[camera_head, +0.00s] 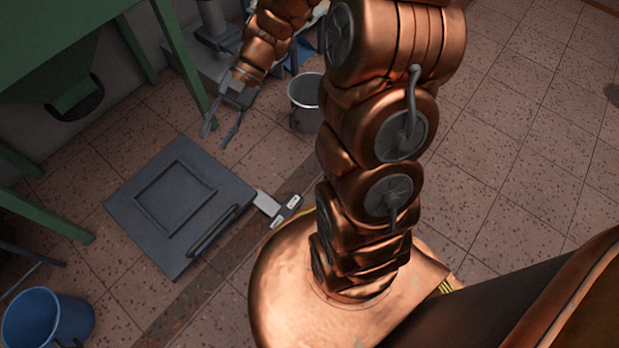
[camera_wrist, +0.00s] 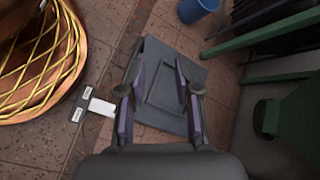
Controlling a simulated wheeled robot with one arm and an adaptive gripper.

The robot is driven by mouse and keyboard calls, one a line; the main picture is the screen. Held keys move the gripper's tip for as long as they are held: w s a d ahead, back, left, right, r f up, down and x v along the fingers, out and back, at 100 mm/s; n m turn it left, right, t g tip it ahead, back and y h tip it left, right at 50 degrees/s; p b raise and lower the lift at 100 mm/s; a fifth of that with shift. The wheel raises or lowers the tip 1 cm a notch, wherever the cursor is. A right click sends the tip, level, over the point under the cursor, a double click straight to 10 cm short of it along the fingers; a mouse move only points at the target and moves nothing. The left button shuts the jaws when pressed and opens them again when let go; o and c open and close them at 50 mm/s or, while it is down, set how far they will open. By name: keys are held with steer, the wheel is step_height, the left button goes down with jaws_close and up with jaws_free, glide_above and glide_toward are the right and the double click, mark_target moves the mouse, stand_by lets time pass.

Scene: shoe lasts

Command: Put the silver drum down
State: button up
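A silver-grey drum (camera_head: 303,92), open at the top, stands upright and appears to rest on the tiled floor at the top middle of the head view. My copper arm hides its right side. My gripper (camera_head: 217,139) is to the left of the drum in the picture, apart from it, pointing down. In the wrist view my gripper (camera_wrist: 160,75) has its two fingers spread with nothing between them. The drum does not show in the wrist view.
A dark grey square panel (camera_head: 215,177) with a handle lies on the floor, also in the wrist view (camera_wrist: 160,112). A small white and grey piece (camera_head: 268,204) is beside it. A blue bucket (camera_head: 40,325) and green frame (camera_head: 45,217) stand left. Floor at right is clear.

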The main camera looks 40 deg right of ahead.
steer(key=s+d+r+n+h, duration=0.1)
steer(key=s+d+n+h, duration=0.1)
steer(key=s, duration=0.5)
steer(key=s+d+r+n+g+h, duration=0.1)
steer(key=s+d+n+h, duration=0.1)
steer(key=s, duration=0.6)
steer(key=s+d+r+n+h, duration=0.2)
steer(key=s+n+h, duration=0.2)
steer(key=s+h, duration=0.2)
steer(key=shift+s+n+g, duration=0.3)
steer(key=shift+s, duration=0.35)
steer(key=shift+d+r, duration=0.1)
step_height(320, 180, up, 39)
steer(key=w+t+p, duration=0.1)
steer(key=p, duration=3.6)
steer(key=shift+w+t, duration=0.15)
steer(key=shift+t, duration=0.25)
